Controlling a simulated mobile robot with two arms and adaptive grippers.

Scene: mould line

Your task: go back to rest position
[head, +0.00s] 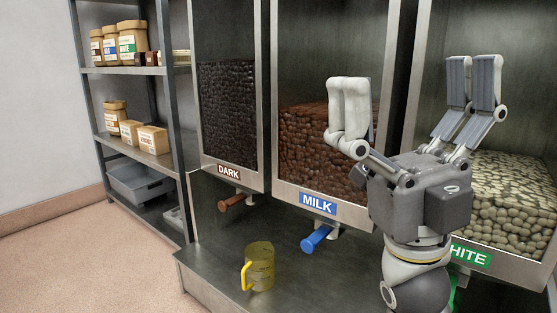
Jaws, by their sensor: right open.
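My right gripper (412,100) is raised in the right half of the head view, in front of the milk and white dispensers. Its fingers point up and stand wide apart, with nothing between them. It hides parts of both dispensers behind it. My left gripper is not in the head view. A see-through yellowish jug (262,268) with a yellow handle stands upright on the dark metal ledge, below and left of my right gripper and apart from it.
Dispensers labelled dark (228,120), milk (318,205) and white (505,200) stand side by side. A blue tap (317,238) and a brown tap (232,201) stick out over the ledge (215,268). The floor (80,255) at left is clear.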

